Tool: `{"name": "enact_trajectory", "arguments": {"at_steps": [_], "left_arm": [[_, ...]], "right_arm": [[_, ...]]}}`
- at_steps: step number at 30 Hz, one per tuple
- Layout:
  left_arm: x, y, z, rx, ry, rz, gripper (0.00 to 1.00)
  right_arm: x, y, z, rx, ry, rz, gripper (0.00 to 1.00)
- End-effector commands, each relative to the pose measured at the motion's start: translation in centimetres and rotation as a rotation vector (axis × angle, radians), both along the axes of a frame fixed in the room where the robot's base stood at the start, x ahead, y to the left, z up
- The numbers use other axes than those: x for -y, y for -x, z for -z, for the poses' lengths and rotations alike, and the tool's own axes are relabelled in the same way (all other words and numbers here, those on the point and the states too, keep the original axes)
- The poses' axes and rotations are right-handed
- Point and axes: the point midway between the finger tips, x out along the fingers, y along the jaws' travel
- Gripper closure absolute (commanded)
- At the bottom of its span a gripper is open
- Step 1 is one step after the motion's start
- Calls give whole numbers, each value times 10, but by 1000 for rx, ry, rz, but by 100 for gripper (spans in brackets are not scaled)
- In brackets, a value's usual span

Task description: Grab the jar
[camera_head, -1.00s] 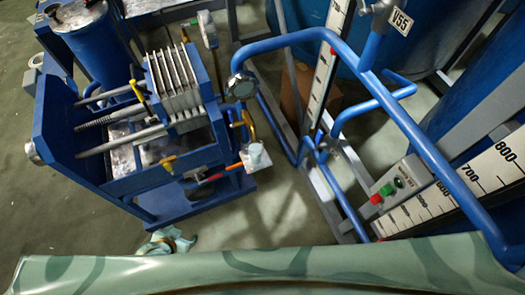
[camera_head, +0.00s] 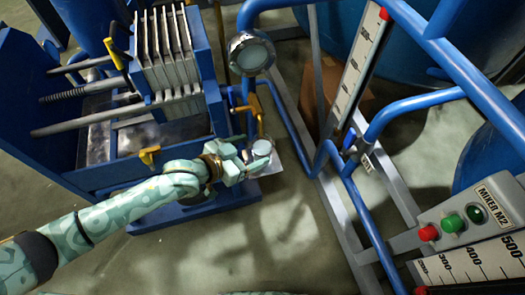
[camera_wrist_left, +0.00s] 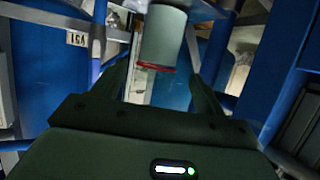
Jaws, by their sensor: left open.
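The jar (camera_head: 262,149) is a small pale cylinder with a whitish top, beside the lower right corner of the blue press. In the left wrist view the jar (camera_wrist_left: 163,38) is grey-white with a red band at its lower end. My left gripper (camera_head: 250,161) reaches in from the left and is right at the jar in the head view. In the left wrist view its two fingers (camera_wrist_left: 158,84) are apart, with the jar just beyond and between them. I cannot tell whether they touch it. My right gripper is not in view.
The blue filter press (camera_head: 170,160) with stacked plates stands just behind and left of the jar. A round gauge (camera_head: 250,53) and blue pipes (camera_head: 350,190) rise to the right. A control box (camera_head: 465,220) stands at right. Floor in front is clear.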

Motion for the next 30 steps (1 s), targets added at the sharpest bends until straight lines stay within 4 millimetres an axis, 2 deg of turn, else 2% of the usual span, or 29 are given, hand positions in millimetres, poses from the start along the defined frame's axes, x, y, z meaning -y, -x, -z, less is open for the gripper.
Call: {"name": "enact_trajectory", "arguments": {"at_steps": [5, 13, 22, 27, 30], "left_arm": [[11, -8, 6, -1, 1, 1, 27], [43, -31, 21, -3, 0, -1, 27], [47, -35, 18, 1, -1, -1, 27], [47, -35, 18, 1, -2, -1, 75], [47, -35, 18, 1, -1, -1, 83]], "right_arm": [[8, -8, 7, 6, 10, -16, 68], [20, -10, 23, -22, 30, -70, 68], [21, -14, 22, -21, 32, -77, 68], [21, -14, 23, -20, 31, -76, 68], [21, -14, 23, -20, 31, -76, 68]]}}
